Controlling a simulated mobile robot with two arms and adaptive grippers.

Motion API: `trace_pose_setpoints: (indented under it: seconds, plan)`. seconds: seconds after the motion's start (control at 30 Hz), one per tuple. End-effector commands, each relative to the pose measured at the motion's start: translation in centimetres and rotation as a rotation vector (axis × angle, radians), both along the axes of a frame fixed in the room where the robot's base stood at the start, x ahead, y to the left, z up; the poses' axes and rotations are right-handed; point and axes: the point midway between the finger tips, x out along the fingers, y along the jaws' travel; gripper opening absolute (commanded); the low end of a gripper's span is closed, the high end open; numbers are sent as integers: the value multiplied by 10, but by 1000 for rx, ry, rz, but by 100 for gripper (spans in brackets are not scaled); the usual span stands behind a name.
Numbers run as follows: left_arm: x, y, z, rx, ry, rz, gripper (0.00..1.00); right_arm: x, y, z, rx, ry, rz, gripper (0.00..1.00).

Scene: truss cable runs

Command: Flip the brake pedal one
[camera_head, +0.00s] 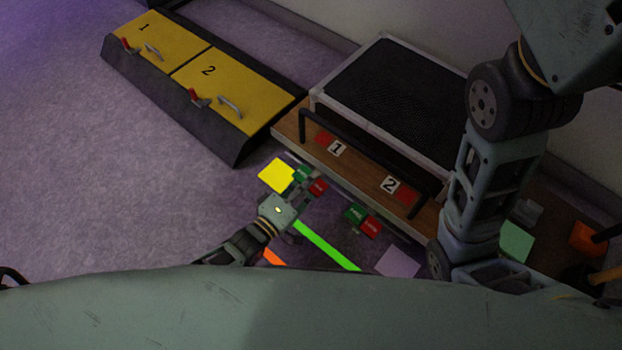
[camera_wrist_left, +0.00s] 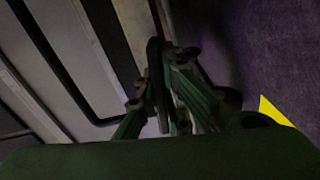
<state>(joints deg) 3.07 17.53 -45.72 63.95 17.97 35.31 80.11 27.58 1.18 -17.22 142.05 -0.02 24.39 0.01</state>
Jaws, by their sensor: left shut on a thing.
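Brake pedal one, with a green pad and a red pad (camera_head: 317,187), sits low in front of the wooden board, on the side of the label 1 (camera_head: 337,149). My left gripper (camera_head: 304,190) is at this pedal, shut on it as far as I can tell; the fingers partly cover it. In the left wrist view the fingers (camera_wrist_left: 162,88) close around a thin dark upright piece, dim and hard to make out. A second pedal with green and red pads (camera_head: 371,227) is to the right, on the side of label 2 (camera_head: 390,184). My right gripper is not visible.
A black handrail (camera_head: 365,155) runs along the wooden board before a dark mesh-topped case (camera_head: 395,85). Yellow panels (camera_head: 215,85) numbered 1 and 2 stand upper left. A yellow square (camera_head: 275,175) and green strip (camera_head: 328,246) lie near my left gripper. Carpet at left is clear.

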Motion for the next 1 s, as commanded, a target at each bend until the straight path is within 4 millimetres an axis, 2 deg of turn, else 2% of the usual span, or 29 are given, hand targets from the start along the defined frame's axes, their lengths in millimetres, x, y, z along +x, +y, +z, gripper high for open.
trace_pose_setpoints:
  seconds: [0.17, 0.37, 0.4, 0.5, 0.77, 0.87, 1.0]
  plan:
    - [0, 1, 0, -78, 57, -1, 0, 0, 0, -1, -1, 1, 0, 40]
    - [0, 1, 0, -82, 59, 0, 0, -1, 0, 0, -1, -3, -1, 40]
    - [0, 1, 0, -82, 59, 0, 8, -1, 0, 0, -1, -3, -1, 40]
    - [0, 1, 0, -82, 59, 0, 16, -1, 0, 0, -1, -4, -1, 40]
    - [0, 1, 0, -82, 59, 0, 16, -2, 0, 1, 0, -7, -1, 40]
    - [-4, 4, -1, -81, 61, 0, 16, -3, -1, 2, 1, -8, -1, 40]
    - [-21, 16, -2, -79, 63, 0, 16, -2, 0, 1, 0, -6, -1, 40]
